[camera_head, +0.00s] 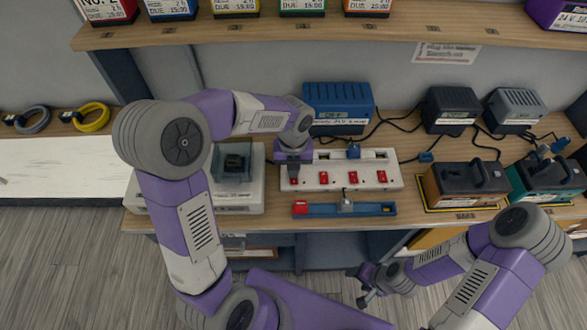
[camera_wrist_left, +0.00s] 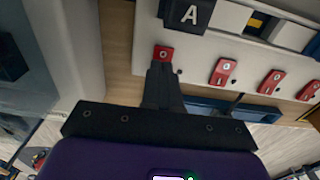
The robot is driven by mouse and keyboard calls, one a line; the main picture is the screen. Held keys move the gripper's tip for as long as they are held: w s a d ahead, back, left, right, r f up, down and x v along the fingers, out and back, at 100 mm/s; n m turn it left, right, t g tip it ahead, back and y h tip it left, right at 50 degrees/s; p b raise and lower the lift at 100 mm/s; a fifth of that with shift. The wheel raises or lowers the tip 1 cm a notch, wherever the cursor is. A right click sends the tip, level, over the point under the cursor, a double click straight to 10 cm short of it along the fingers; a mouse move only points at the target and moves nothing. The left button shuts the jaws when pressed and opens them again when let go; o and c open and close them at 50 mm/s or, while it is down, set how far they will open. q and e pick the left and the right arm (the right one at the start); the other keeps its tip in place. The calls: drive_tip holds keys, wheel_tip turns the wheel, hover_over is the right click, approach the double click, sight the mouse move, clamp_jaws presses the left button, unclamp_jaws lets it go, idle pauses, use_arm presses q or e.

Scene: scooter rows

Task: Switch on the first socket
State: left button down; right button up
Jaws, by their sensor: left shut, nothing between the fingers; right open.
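A white power strip (camera_head: 335,181) lies on the workbench with a row of red rocker switches. My left gripper (camera_head: 293,178) is shut and empty over the leftmost switch. In the left wrist view the shut fingertips (camera_wrist_left: 162,68) are right at the edge of that first red switch (camera_wrist_left: 163,53); I cannot tell whether they touch it. A black plug marked A (camera_wrist_left: 188,13) sits in the socket beside this switch. The other red switches (camera_wrist_left: 222,71) are uncovered. My right gripper (camera_head: 366,286) is open, low in front of the bench.
A grey box (camera_head: 238,197) stands left of the strip. A shelf (camera_head: 330,30) with labelled batteries hangs above.

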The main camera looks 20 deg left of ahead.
use_arm(q)
drive_tip(key=r, duration=0.1)
drive_tip(key=r+p, duration=0.2)
drive_tip(key=shift+s+d+r, duration=0.15)
drive_tip(key=shift+s+d, duration=0.1)
drive_tip(key=shift+s, duration=0.05)
wheel_tip(320, 180, up, 9)
drive_tip(key=p, duration=0.3)
drive_tip(key=shift+w+r, duration=0.15)
drive_tip(key=shift+r, duration=0.05)
